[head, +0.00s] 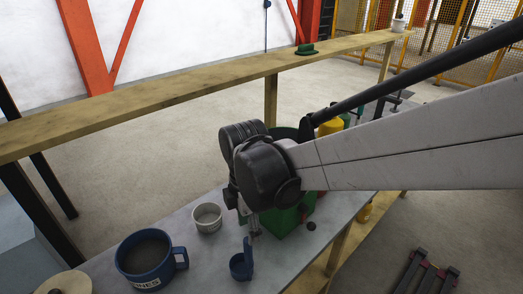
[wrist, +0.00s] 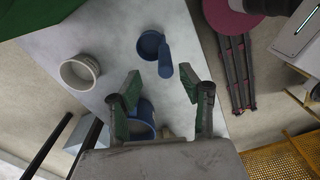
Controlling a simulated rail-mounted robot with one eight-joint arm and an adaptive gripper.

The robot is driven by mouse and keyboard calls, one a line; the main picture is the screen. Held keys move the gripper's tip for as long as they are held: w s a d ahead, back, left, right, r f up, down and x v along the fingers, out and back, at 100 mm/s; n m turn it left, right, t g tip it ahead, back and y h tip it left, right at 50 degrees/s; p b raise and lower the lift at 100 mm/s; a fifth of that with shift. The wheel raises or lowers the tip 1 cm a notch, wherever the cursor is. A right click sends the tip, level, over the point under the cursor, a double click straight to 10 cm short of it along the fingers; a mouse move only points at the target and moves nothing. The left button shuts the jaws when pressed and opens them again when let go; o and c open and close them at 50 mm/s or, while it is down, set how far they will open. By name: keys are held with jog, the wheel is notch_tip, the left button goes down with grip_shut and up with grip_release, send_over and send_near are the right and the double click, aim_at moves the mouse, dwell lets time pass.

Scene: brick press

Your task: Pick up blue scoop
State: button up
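The blue scoop (head: 240,268) stands on the grey table near its front edge, with its handle pointing up. In the wrist view the blue scoop (wrist: 165,66) lies just beyond the fingertips, its round cup at the top and its handle towards me. My gripper (wrist: 167,88) is open, with its two green-padded fingers spread and nothing between them. In the head view my gripper (head: 252,226) hangs close above the scoop's handle, partly hidden by my own wrist. I cannot tell whether it touches the handle.
A large blue mug (head: 143,262) and a white cup (head: 207,218) stand on the table left of the scoop. A green box (head: 283,222) is behind my gripper. A wooden beam (head: 150,113) runs behind the table.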

jog(key=shift+s+f, duration=0.2)
jog(key=shift+f, duration=1.25)
jog(key=shift+s+f, duration=0.2)
jog(key=shift+f, duration=1.25)
grip_shut()
